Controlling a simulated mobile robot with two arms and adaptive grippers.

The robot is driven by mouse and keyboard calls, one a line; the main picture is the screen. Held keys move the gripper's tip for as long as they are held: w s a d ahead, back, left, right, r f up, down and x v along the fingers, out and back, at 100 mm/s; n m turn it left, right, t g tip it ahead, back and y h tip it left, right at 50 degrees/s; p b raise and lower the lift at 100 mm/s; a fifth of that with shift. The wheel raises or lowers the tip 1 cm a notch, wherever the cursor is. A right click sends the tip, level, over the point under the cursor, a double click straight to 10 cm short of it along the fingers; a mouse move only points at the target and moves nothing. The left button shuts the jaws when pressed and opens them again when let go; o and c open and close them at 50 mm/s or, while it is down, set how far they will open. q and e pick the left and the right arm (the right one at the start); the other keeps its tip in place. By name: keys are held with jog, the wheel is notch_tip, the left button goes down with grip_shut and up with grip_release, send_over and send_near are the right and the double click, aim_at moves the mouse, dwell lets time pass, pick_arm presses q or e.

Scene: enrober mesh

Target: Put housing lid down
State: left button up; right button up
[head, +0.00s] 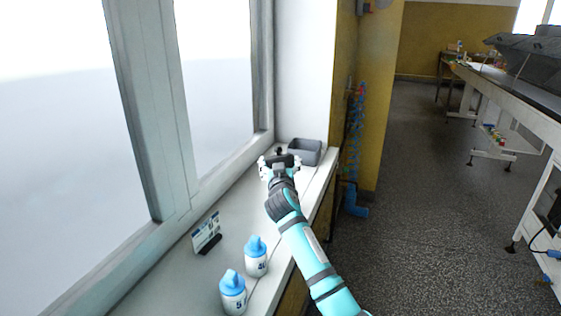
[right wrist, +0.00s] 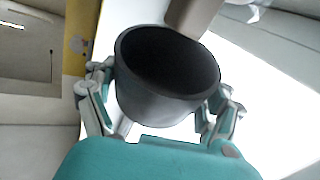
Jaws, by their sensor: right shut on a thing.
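The housing lid (right wrist: 160,100) looks like a dark grey, round, hollow cup with its open side facing up in the right wrist view. My right gripper (right wrist: 162,108) is shut on it, with one finger on each side of its wall. In the head view my right gripper (head: 279,163) is over the far end of the white window sill (head: 180,262), and only a dark bit of the lid shows there. I cannot tell whether the lid touches the sill. My left gripper is not in view.
A grey open box (head: 305,151) stands on the sill just beyond my right gripper. Two white bottles with blue caps, one nearer (head: 233,294) and one farther (head: 256,258), and a small card stand (head: 207,236) are nearer. The window is at the left.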

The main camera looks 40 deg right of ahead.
notch_tip(320, 180, down, 4)
jog(key=shift+f, duration=0.45)
jog(key=o, duration=1.1)
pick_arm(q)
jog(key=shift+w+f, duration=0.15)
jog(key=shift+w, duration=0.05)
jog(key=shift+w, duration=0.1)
